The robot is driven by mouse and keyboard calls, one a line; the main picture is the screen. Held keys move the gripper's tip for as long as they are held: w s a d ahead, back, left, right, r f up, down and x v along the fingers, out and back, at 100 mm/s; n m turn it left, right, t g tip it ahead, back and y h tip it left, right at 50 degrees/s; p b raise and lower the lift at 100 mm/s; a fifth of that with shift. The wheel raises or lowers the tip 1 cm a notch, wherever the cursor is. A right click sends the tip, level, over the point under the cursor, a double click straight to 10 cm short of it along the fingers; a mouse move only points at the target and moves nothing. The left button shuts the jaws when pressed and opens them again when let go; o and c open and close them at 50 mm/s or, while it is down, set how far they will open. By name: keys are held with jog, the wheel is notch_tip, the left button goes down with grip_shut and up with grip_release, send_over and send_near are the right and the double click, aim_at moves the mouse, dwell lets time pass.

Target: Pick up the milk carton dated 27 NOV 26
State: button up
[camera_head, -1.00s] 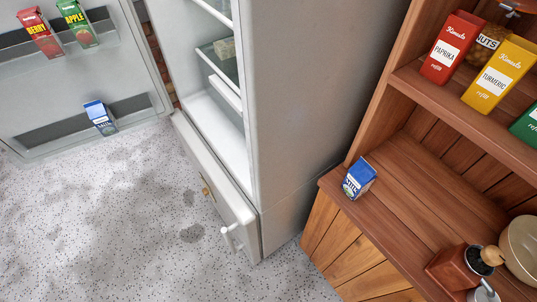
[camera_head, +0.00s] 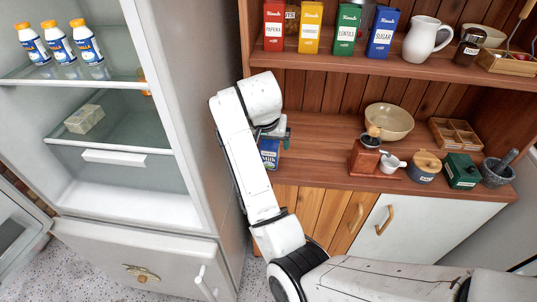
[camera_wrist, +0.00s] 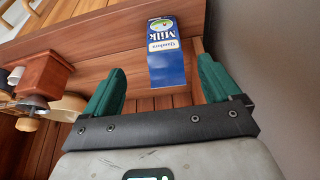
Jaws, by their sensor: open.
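A blue and white milk carton (camera_head: 268,152) stands on the wooden counter near its left end, partly hidden by my arm in the head view. In the wrist view the carton (camera_wrist: 166,55) shows its "Milk" lettering; I cannot read a date on it. My gripper (camera_wrist: 161,66) is open, with one green finger to each side of the carton's direction. The carton appears just ahead of the fingertips, and I see no contact. In the head view my gripper (camera_head: 284,138) is mostly hidden behind my wrist, close to the carton.
The open fridge (camera_head: 190,130) stands just left of the counter (camera_head: 325,165). To the right are a coffee grinder (camera_head: 365,157), a bowl (camera_head: 389,122) and a green box (camera_head: 462,171). A shelf (camera_head: 400,66) with spice boxes hangs above. Counter between carton and grinder is clear.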

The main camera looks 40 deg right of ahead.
aim_at(269, 147)
jog(key=x, duration=0.2)
jog(key=w+x, duration=0.1)
jog(key=x, duration=0.2)
jog(key=shift+d+r, duration=0.2)
jog(key=shift+d, duration=0.05)
jog(key=shift+w+d+x, duration=0.1)
jog(key=shift+d+x, duration=0.05)
jog(key=shift+x, duration=1.2)
jog(key=shift+w+d+x, duration=0.1)
jog(key=shift+w+x, duration=0.05)
jog(key=shift+x, duration=1.15)
jog(key=shift+r, duration=0.15)
jog(key=shift+c, duration=0.4)
jog(key=c, duration=1.2)
